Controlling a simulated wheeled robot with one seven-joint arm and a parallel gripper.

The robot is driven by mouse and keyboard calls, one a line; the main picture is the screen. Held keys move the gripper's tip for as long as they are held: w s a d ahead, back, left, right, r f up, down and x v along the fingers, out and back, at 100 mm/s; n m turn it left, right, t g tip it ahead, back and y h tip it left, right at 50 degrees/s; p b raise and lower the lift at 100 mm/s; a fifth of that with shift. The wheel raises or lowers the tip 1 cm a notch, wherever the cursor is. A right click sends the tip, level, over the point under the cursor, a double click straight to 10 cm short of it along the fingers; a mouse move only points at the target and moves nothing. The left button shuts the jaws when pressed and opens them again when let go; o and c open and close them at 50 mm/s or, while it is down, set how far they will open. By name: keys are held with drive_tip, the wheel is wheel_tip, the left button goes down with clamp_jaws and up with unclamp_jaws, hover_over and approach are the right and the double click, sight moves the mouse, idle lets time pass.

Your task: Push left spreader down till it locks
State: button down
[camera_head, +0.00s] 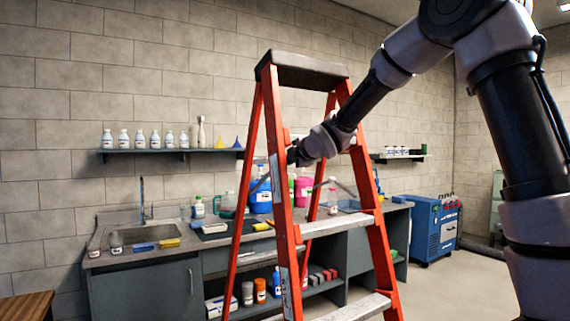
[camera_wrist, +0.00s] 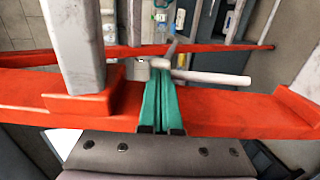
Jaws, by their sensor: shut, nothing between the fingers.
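The orange stepladder (camera_head: 277,175) stands open in front of the counter, with a dark top cap and grey steps. A thin grey bar that looks like the left spreader (camera_head: 258,187) slants between the left rails. In the wrist view a light grey spreader bar (camera_wrist: 215,78) crosses near an orange rail, with a darker link rising from its left end. My gripper (camera_head: 293,155) is beside the upper left front rail. In the wrist view its green fingers (camera_wrist: 158,76) are shut and empty, their tips at the bar's left end. I cannot tell whether they touch it.
A grey ladder step (camera_wrist: 75,40) stands close on the left in the wrist view. Behind the ladder, a counter (camera_head: 145,261) holds a sink, bottles and jugs. A shelf (camera_head: 170,151) of bottles hangs on the wall. A blue machine (camera_head: 433,228) stands at the right.

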drive_tip(key=shift+w+a, duration=0.2)
drive_tip(key=shift+x, duration=1)
drive_tip(key=shift+r, duration=0.15)
drive_tip(key=shift+s, duration=0.1)
